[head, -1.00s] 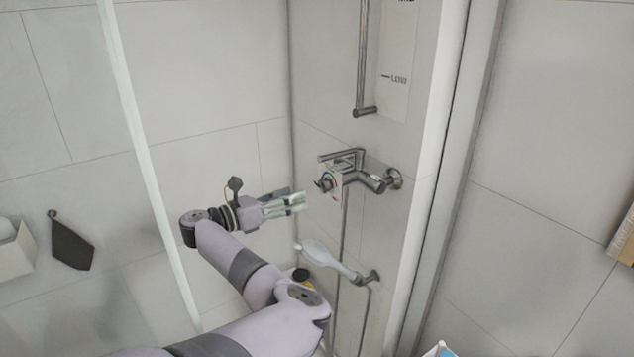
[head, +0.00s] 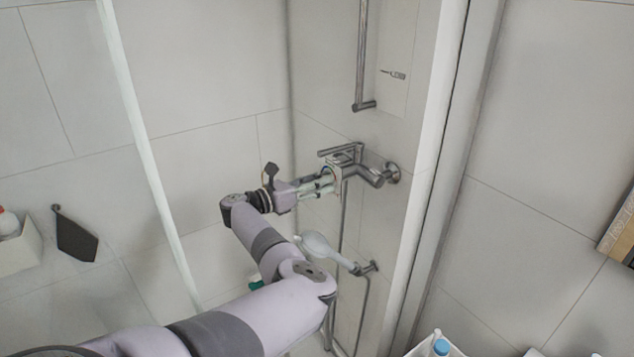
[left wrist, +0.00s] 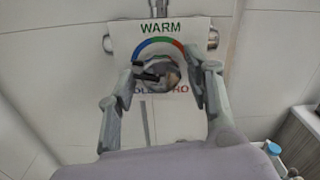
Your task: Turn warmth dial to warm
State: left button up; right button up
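The warmth dial (left wrist: 160,74) is a round metal knob on a white plate (left wrist: 118,36). The plate reads WARM at the top, with a blue, green and red arc; the lower lettering is partly covered. A dark pointer on the knob points left, toward the blue side. My left gripper (left wrist: 160,70) is open, with one finger on each side of the knob; whether they touch it I cannot tell. In the head view my left gripper (head: 328,183) is at the plate on the shower mixer (head: 368,173). My right gripper is not in view.
A vertical rail (head: 361,55) rises above the mixer. A glass panel edge (head: 150,170) stands at left. A container with bottles (head: 437,347) is at the bottom right.

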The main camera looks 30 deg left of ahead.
pick_arm(q)
jog(key=c, duration=0.9)
jog(key=m+b, duration=1.4)
jog(key=m, duration=0.1)
jog(key=shift+d+f+m+b, duration=0.1)
jog(key=shift+m+b, duration=0.2)
jog(key=shift+m, duration=0.1)
dwell(0.4)
